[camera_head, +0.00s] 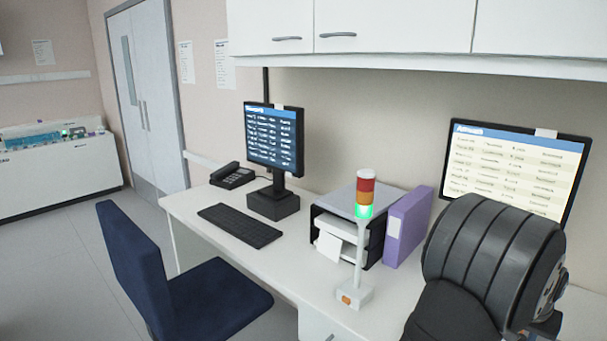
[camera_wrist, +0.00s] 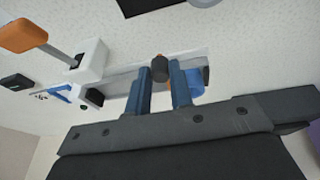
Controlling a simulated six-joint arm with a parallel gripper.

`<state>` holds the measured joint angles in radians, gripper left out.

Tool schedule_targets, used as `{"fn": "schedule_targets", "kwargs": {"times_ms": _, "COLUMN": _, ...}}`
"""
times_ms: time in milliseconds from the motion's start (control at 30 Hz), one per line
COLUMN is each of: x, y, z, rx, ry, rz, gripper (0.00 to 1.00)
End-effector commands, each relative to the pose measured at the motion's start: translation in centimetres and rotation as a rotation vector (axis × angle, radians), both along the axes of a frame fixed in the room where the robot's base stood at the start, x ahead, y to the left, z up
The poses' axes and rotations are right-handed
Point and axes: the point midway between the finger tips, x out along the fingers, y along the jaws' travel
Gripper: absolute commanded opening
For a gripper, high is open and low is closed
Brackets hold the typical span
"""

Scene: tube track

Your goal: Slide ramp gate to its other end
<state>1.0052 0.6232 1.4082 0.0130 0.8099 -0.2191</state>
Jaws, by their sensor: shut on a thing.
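In the wrist view my gripper (camera_wrist: 163,78) has its two blue fingers on either side of a small dark knob, the ramp gate's handle (camera_wrist: 160,68), with a bit of orange beside it. The fingers are shut on it. The knob stands over a pale grey rail (camera_wrist: 122,83) that runs slantwise across the picture behind the fingers. The fingers hide part of the rail and the gate's base. In the head view the gripper and the gate do not show; only my dark arm is at the right.
A white block with an orange-ended lever (camera_wrist: 88,62) stands left of the rail. A blue part (camera_wrist: 197,83) sits close to the right finger. In the head view the desk (camera_head: 285,275) holds a signal light (camera_head: 364,205), a purple binder (camera_head: 407,228) and a keyboard (camera_head: 240,225).

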Motion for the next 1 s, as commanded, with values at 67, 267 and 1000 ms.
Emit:
{"fn": "schedule_targets", "kwargs": {"times_ms": 67, "x": -0.3, "y": 0.4, "z": 0.1, "rx": 0.001, "ry": -0.001, "rz": 0.000, "gripper": 0.04}}
{"fn": "schedule_targets", "kwargs": {"times_ms": 267, "x": -1.2, "y": 1.3, "z": 0.0, "rx": 0.001, "ry": 0.000, "rz": 0.001, "gripper": 0.04}}
{"fn": "schedule_targets", "kwargs": {"times_ms": 1000, "x": -2.5, "y": 2.6, "z": 0.2, "rx": 0.000, "ry": 0.000, "rz": 0.000, "gripper": 0.30}}
